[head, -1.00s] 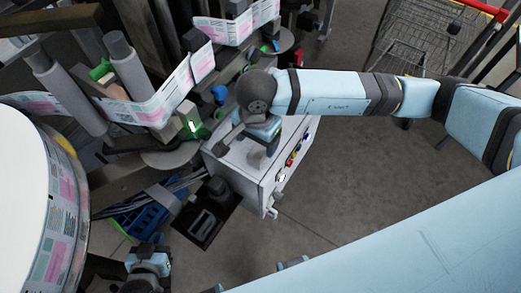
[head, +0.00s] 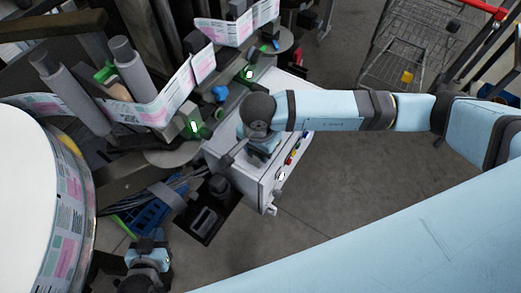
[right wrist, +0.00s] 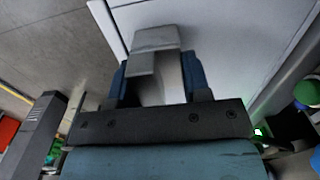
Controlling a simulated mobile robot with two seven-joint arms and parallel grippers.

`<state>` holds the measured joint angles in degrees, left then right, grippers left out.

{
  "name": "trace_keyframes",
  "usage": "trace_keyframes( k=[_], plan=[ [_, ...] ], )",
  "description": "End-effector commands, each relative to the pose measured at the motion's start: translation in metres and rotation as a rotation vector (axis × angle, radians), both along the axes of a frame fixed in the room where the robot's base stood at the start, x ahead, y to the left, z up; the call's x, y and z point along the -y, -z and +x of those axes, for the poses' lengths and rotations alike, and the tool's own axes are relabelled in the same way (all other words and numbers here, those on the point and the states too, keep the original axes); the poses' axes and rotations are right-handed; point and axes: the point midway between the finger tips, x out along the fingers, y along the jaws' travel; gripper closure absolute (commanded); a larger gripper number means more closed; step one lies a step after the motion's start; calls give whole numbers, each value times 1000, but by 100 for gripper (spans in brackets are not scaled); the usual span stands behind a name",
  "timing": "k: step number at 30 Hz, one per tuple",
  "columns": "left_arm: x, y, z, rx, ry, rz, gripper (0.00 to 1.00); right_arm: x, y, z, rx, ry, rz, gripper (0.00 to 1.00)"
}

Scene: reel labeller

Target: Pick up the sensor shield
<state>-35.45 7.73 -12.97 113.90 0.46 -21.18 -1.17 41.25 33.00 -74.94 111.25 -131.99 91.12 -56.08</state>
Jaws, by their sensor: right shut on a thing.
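My right gripper (head: 262,150) is over the top of the white cabinet, at the end of the arm from the right. In the right wrist view, its blue fingers (right wrist: 160,85) are shut on a light grey bent piece, seemingly the sensor shield (right wrist: 156,42). The white cabinet face is behind the piece; I cannot tell whether they touch. The wrist hides the shield in the head view. My left gripper (head: 148,243) is low at the left, near a blue crate; its fingers are too small to judge.
The white cabinet (head: 238,182) has coloured buttons on its side. Label web and rollers (head: 132,60) stand at upper left, beside a large white reel (head: 25,190). A blue crate (head: 150,215) is below. A shopping cart (head: 405,50) stands at the back right. Open floor lies right of the cabinet.

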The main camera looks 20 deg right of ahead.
Motion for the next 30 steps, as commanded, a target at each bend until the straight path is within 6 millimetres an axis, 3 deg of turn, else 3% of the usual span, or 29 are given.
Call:
trace_keyframes(
  k=[8,14,20,30],
  plan=[
    [0,1,0,0,1,-1,100,0,-3,1,1,0,1,84],
    [0,5,0,1,0,-2,100,0,-20,1,3,0,2,84],
    [2,14,0,-2,2,-4,100,0,-64,2,7,-2,2,84],
    [6,27,1,-1,11,-9,100,0,-159,1,6,-2,2,84]
  ],
)
